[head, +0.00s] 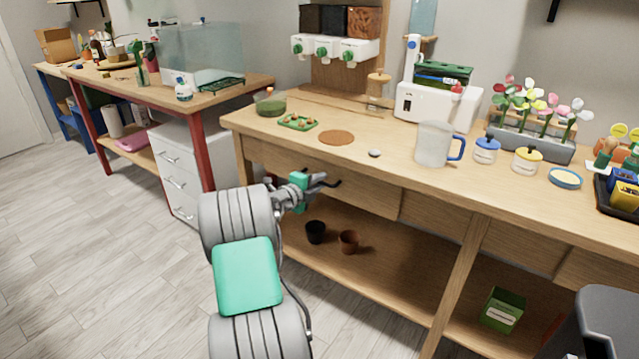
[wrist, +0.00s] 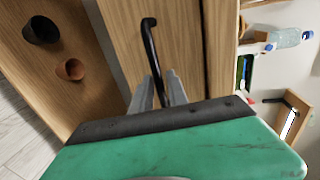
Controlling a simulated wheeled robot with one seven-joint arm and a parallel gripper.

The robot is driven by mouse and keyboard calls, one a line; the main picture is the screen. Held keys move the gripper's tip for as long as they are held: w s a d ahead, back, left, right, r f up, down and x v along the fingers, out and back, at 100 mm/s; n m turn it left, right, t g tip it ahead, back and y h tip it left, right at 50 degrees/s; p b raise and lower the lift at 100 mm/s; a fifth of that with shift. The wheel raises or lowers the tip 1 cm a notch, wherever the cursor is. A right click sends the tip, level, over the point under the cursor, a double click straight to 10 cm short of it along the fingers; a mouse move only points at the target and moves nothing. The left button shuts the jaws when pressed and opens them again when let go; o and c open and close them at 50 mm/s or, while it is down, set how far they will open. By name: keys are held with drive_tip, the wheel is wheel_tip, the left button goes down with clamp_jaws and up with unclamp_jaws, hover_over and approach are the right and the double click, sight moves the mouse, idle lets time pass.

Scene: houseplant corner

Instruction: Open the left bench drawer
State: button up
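The left bench drawer (head: 362,188) is a plain wooden front under the left part of the bench top. In the wrist view its front (wrist: 182,45) fills the middle. Its black bar handle (wrist: 149,40) runs down between my fingers. My gripper (wrist: 160,88) has its two grey fingers close on either side of the handle and looks shut on it. The head view shows my gripper (head: 322,181) at the drawer front; the fingers and handle are small there. I see no clear gap showing the drawer pulled out.
A black pot (head: 315,231) and a brown pot (head: 349,241) stand on the lower shelf below the drawer. The bench top (head: 290,146) holds a green tray (head: 298,122), a pitcher (head: 434,143) and other items. The floor (head: 110,255) at left is clear.

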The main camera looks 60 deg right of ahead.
drive_tip(key=shift+d, duration=0.15)
clamp_jaws()
idle(1.4)
